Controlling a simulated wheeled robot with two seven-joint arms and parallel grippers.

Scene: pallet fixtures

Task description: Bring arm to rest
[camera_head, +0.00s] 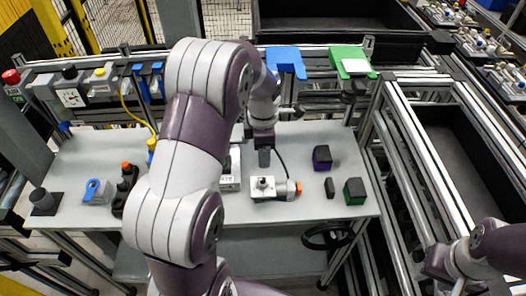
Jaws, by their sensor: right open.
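My left arm (185,150) reaches up over the middle of the grey worktable (90,155) and bends down at its far end. Its gripper (263,155) points down just above and behind a silver fixture (265,188) with an orange end. The left gripper is seen edge-on, so I cannot tell how its jaws stand or whether it touches the fixture. My right gripper (436,262) is at the lower right, open, away from the table and beside the metal frame. My left arm hides part of the table's middle.
Purple-black (322,158) and green-black (354,191) blocks lie on the table's right. A blue-topped part (97,192) and a dark stand (126,190) are on the left. Blue (286,61) and green (350,61) holders line the back rail. A dark bin (455,150) is on the right.

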